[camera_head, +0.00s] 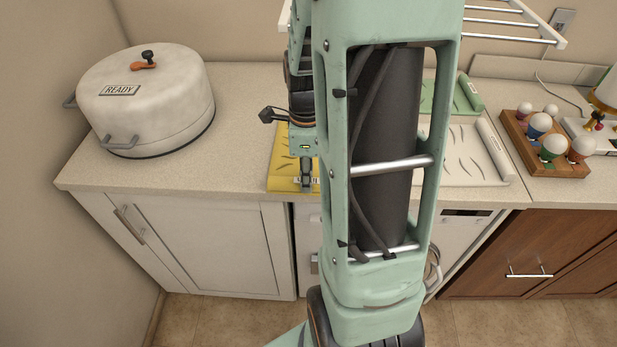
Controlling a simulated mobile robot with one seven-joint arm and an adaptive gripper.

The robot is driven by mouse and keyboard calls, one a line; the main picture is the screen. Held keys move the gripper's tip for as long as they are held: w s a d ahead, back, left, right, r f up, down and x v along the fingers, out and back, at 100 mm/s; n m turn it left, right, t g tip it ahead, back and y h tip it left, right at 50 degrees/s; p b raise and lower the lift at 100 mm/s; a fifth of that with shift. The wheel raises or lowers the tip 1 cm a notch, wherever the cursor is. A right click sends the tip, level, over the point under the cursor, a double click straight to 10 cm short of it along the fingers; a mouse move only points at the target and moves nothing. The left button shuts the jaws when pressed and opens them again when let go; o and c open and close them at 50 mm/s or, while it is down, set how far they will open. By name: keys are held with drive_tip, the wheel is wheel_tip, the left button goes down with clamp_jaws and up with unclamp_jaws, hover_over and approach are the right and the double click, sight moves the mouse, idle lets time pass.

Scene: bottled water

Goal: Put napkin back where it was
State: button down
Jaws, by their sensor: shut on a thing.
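A yellow napkin (281,170) with dark marks is at the front edge of the counter, partly hidden behind my arm. My gripper (306,184) points down at its front part and is shut on it. The fingertips are small in view, and the exact grip is hard to make out. A white patterned cloth (461,154) with a rolled end lies to the right of my arm. A green cloth (440,97), also with a rolled end, lies behind it near the wall.
A large white lidded pot (150,100) marked READY stands at the left. A wooden tray (567,168) with several colored round-topped pieces and a lamp (606,95) are at the right. A wall rack (513,22) hangs above. Bare counter (236,125) lies between pot and yellow napkin.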

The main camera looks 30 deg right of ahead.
drive_tip(key=c, duration=1.8)
unclamp_jaws()
drive_tip(key=shift+o, duration=0.2)
wheel_tip(320, 180, up, 12)
drive_tip(key=shift+s+r+p, duration=0.1)
drive_tip(key=shift+p, duration=0.2)
